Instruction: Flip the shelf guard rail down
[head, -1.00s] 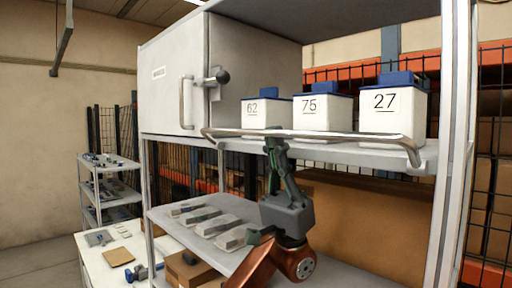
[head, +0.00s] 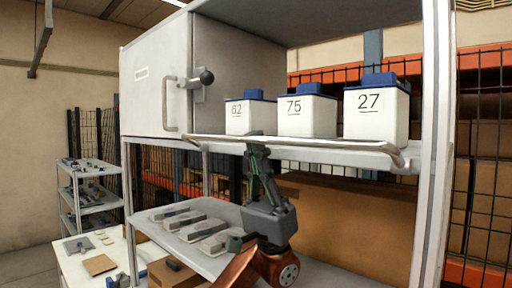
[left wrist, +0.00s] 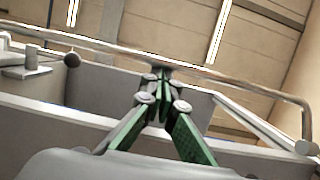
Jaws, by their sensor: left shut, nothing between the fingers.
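The guard rail (head: 325,145) is a thin metal bar along the front of the upper shelf. It sits low, in front of the box bottoms and near the shelf's front edge. My left gripper (head: 254,136) is shut and empty, fingers pointing up. Its tips overlap the rail left of its middle, covering a short piece of it. In the left wrist view, the rail (left wrist: 235,78) crosses above the shut fingers of my left gripper (left wrist: 161,76); the tips appear at or against it, though contact is not certain. My right gripper is not in view.
White boxes with blue lids, marked 62 (head: 249,118), 75 (head: 307,116) and 27 (head: 376,114), stand behind the rail. A grey cabinet (head: 155,85) with a handle is at left. The lower shelf (head: 165,228) holds several grey items. A post (head: 428,150) stands at right.

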